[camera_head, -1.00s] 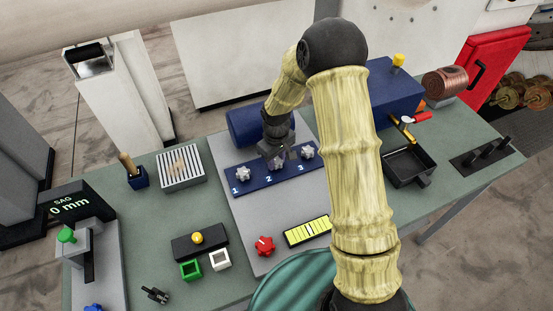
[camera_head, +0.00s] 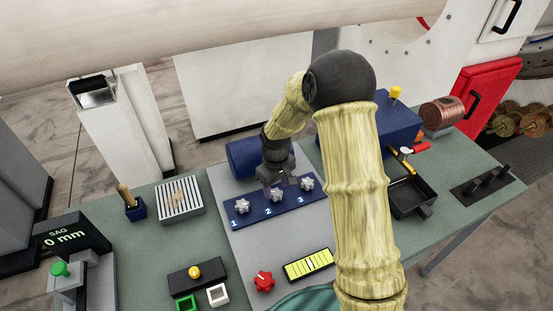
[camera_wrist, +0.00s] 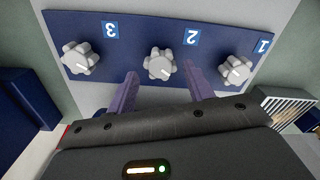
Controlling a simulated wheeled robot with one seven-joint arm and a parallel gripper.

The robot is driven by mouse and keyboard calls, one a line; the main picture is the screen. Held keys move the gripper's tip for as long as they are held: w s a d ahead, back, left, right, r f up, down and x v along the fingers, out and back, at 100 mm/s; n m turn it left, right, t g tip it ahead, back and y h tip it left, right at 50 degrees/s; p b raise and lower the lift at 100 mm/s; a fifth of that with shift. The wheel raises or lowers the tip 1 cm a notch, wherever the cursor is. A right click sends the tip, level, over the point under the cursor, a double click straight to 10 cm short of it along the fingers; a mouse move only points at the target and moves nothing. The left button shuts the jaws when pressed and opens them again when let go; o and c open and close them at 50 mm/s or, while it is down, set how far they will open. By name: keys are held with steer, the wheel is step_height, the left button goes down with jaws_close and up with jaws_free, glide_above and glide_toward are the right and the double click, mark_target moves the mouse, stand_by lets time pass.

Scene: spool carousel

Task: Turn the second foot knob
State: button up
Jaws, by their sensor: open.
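The second foot knob (camera_head: 277,194) is a pale grey lobed knob in the middle of a blue strip (camera_head: 257,215), by the label 2. Knob 1 (camera_head: 242,206) is to its left and knob 3 (camera_head: 307,184) to its right. My gripper (camera_head: 279,181) is open at the second knob, just behind it in the head view. In the wrist view, the second knob (camera_wrist: 160,64) shows between the tips of my two purple fingers (camera_wrist: 160,84). No contact is visible. The gap in depth between fingers and knob is hard to tell.
A red knob (camera_head: 263,281) and a yellow-green level vial (camera_head: 309,264) are on the grey plate in front. A blue cylinder (camera_head: 243,157) lies behind the strip. A black tray (camera_head: 411,198) is at the right. Knobs 1 and 3 flank my fingers.

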mark_target(277, 193)
step_height(277, 193, up, 14)
steer(key=b, duration=0.1)
steer(key=shift+r+b, duration=0.2)
steer(key=shift+b, duration=0.15)
steer(key=s+d+f+m+t, duration=0.1)
steer(key=s+d+m, duration=0.2)
steer(key=s+d, duration=0.2)
steer(key=s+d+f+m+t, duration=0.1)
steer(key=s+d+m, duration=0.3)
steer(key=s, duration=0.8)
steer(key=shift+s+d+f+t, duration=0.25)
steer(key=shift+d+f+t, duration=0.05)
steer(key=shift+d+f, duration=0.5)
stand_by(0.9)
